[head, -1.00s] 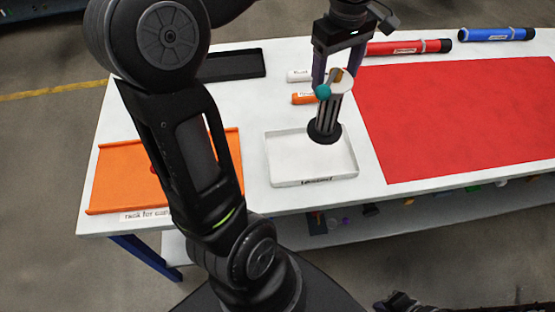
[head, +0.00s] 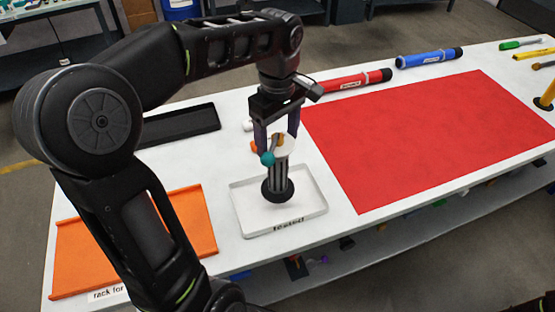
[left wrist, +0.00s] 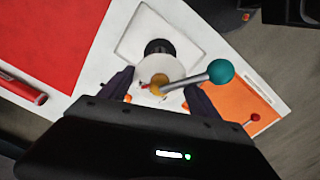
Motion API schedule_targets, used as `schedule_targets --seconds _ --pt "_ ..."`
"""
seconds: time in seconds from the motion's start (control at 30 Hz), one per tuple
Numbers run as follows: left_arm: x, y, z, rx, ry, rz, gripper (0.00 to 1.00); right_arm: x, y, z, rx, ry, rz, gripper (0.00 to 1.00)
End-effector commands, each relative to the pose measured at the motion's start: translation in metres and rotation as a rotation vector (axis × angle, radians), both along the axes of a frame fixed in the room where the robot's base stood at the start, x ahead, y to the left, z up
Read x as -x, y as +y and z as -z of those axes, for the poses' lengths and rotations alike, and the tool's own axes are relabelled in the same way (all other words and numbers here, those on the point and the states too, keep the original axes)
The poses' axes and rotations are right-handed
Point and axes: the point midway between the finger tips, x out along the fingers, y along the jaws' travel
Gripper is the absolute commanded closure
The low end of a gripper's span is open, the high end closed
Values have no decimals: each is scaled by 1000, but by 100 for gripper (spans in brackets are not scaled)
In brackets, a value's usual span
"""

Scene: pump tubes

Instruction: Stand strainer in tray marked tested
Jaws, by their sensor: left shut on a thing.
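The strainer (head: 278,180) is an upright, grey slotted cylinder with a black base, a pale top and a teal ball on a lever. My left gripper (head: 278,143) is shut on its top end from above. The black base is over the middle of the white tray (head: 308,212) marked "tested"; I cannot tell whether it touches the tray floor. In the left wrist view the teal ball (left wrist: 220,72) sticks out to the right, and the black base (left wrist: 158,47) shows against the tray (left wrist: 135,35). My right gripper is not in view.
An orange rack (head: 80,258) lies left of the tray, partly behind my arm. A black tray (head: 180,125) is at the back left. A red mat (head: 420,135) covers the table right of the tray. A red tube (head: 350,82) and a blue tube (head: 430,58) lie behind it.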

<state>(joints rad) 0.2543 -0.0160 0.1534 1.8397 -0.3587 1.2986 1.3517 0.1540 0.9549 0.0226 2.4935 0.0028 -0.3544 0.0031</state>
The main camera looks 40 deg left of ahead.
Motion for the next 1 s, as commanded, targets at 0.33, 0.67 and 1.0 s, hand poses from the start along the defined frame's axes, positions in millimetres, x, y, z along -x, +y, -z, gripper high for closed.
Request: schedule_targets --seconds 0.33,0.67,1.0 --pt "-1 0 9 -2 -2 -1 100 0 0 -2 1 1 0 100" --pt "0 1 40 0 2 -1 100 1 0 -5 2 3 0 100" --pt "0 0 47 -1 -1 0 100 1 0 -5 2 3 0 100"
